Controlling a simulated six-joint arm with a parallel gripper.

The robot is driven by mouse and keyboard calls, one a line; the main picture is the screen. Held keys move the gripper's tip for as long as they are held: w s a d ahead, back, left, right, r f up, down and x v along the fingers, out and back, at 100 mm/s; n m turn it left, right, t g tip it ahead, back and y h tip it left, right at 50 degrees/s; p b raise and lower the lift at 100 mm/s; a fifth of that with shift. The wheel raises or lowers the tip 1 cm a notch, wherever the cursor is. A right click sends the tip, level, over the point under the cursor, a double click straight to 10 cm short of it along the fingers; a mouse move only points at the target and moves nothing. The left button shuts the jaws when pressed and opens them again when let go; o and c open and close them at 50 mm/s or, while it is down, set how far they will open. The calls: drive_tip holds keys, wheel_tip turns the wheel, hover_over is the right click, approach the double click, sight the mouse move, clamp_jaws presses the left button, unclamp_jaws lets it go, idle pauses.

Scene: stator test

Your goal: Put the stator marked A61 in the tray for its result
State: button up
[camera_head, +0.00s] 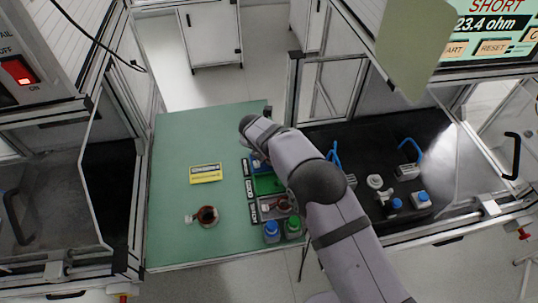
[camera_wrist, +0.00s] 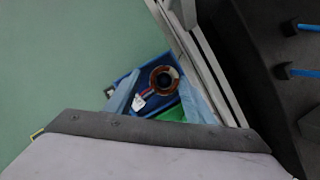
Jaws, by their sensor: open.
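In the wrist view a stator (camera_wrist: 163,80) with a copper-brown ring and a white tag lies in the blue tray (camera_wrist: 133,81). The tag's writing is too small to read. My gripper (camera_wrist: 158,76) is open, its two pale blue fingers on either side of this stator in the picture; contact cannot be told. The green tray (camera_wrist: 174,113) shows partly beside it. In the head view my arm hides the gripper and most of the blue tray (camera_head: 246,166). A second stator (camera_head: 207,216) with a pale tag lies on the green table (camera_head: 172,150).
A screen (camera_head: 490,28) reads SHORT and 23.4 ohm.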

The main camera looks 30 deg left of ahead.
drive_tip(key=shift+d+f, duration=0.5)
drive_tip(key=shift+d, duration=0.15)
drive_tip(key=shift+s+a+r+b, duration=0.15)
drive_tip(key=shift+r+b, duration=0.2)
drive_tip(key=shift+r, duration=0.2)
drive_tip(key=b+v, duration=0.2)
drive_tip(key=v, duration=0.5)
drive_tip(key=shift+a, duration=0.5)
drive_tip(key=shift+r, duration=0.1)
